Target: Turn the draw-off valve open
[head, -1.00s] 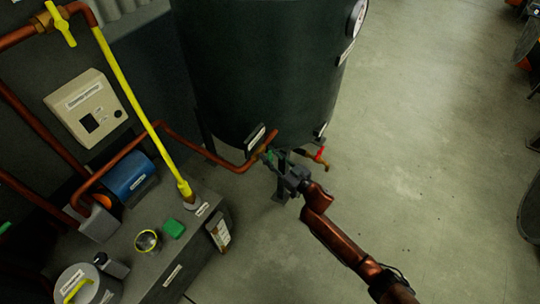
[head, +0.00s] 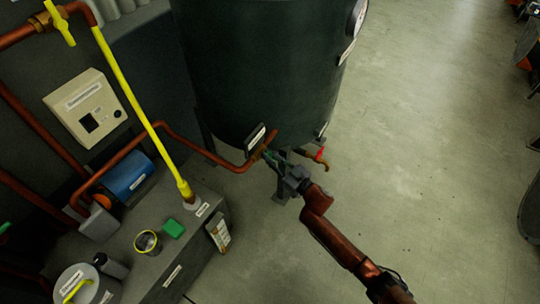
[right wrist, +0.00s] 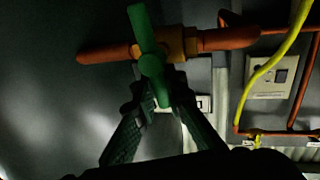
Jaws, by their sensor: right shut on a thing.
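A valve with a green lever handle (right wrist: 148,45) and a brass body (right wrist: 178,44) sits on a copper pipe low on the dark tank, in the right wrist view. The lever stands crosswise to the pipe. My right gripper (right wrist: 162,92) is shut on the lower end of this green handle. In the head view my right gripper (head: 273,160) is at the tank's bottom edge and largely hides the handle. A red-handled valve (head: 319,155) is just right of it. The label plate above the green-handled valve is not readable. My left gripper is not in view.
The dark tank (head: 262,70) stands above the valves on legs. A copper pipe (head: 222,161) runs left from the green-handled valve. A grey bench (head: 190,245) with a yellow pipe (head: 140,105) is at the left.

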